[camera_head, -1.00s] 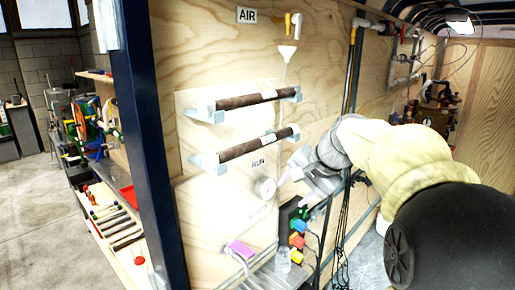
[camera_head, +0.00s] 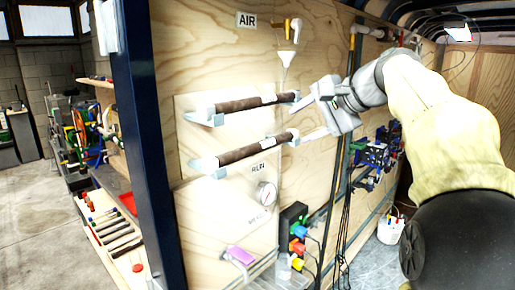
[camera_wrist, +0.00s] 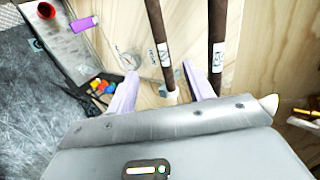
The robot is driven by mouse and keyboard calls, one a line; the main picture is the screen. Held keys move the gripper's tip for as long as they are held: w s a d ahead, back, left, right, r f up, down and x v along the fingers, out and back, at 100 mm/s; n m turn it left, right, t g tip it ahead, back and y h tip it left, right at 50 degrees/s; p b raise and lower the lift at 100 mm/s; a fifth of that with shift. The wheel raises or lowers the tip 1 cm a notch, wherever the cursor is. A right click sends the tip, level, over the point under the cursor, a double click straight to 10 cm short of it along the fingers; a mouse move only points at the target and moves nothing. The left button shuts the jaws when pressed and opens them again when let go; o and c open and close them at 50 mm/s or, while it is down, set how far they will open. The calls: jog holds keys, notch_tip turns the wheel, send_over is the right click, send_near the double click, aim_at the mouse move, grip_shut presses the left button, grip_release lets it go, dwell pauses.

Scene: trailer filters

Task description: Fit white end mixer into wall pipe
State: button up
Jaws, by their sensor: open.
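Two brown rods with white labels are held in wall brackets: an upper rod (camera_head: 245,104) and a lower rod (camera_head: 245,150). A white funnel-shaped piece (camera_head: 287,57) hangs below the yellow valve (camera_head: 296,28), with a thin tube under it. I cannot tell which part is the white end mixer or the wall pipe. My gripper (camera_head: 300,122) is open and empty beside the rods' right ends. In the wrist view, the lower rod (camera_wrist: 157,35) ends between my fingers (camera_wrist: 163,87), and the upper rod (camera_wrist: 217,38) runs toward the right finger.
Below the rods are a round gauge (camera_head: 266,194), a purple piece (camera_head: 241,255) and a black box with coloured plugs (camera_head: 296,232). Dark hoses (camera_head: 343,150) hang on the wall to the right. A blue post (camera_head: 150,150) stands at left.

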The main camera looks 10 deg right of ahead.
jog(key=p, duration=0.1)
send_near(259, 146)
jog(key=x, duration=0.4)
jog(key=shift+w+f, duration=0.15)
jog(key=shift+f, duration=0.1)
jog(key=p+x, duration=0.1)
jog(key=x, duration=0.4)
jog(key=shift+w+a+p, duration=0.1)
jog(key=shift+a+p, duration=0.1)
jog(key=shift+p, duration=0.2)
grip_shut()
jog(key=shift+r, duration=0.1)
